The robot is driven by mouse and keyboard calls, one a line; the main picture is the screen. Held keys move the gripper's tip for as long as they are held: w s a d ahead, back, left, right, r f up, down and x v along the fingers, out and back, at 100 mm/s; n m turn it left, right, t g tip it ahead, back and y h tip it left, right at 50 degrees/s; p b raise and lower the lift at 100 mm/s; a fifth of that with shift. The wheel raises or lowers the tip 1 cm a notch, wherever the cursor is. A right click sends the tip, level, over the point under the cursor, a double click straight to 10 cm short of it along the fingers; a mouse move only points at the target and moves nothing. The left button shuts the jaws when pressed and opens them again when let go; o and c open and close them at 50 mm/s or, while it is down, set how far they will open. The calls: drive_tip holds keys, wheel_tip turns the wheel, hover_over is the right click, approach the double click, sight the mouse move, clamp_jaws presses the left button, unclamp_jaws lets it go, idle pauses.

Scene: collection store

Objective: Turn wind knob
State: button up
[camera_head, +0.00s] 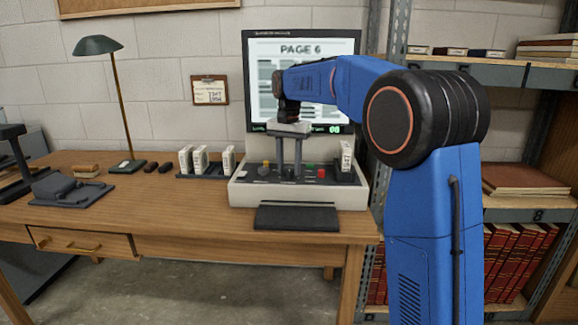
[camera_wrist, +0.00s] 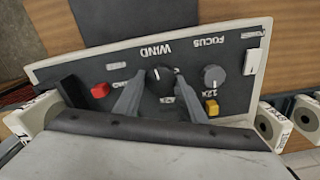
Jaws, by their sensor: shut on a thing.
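The microfilm-reader-like machine (camera_head: 245,192) stands on the wooden desk, with a dark control panel on its front. In the wrist view the dark round wind knob (camera_wrist: 161,79) sits below the upside-down "WIND" label. My gripper (camera_wrist: 160,76) has one finger on each side of the knob, shut on it. In the head view my gripper (camera_head: 289,178) points straight down at the panel, and its fingers hide the knob. The screen (camera_head: 300,75) behind reads "PAGE 6".
The focus knob (camera_wrist: 214,76), a yellow button (camera_wrist: 211,107) and a red button (camera_wrist: 100,90) are close beside my fingers. Small white boxes (camera_head: 200,160) stand left of the machine. A lamp (camera_head: 122,100) stands farther left. A shelf rack (camera_head: 520,205) is at right.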

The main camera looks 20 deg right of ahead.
sight(289, 169)
drive_tip(key=shift+m, duration=0.6)
drive_tip(key=o, duration=1.1)
drive_tip(key=shift+c, duration=0.2)
drive_tip(key=shift+r, duration=0.1)
wheel_tip(289, 169, up, 17)
drive_tip(key=shift+r, duration=0.15)
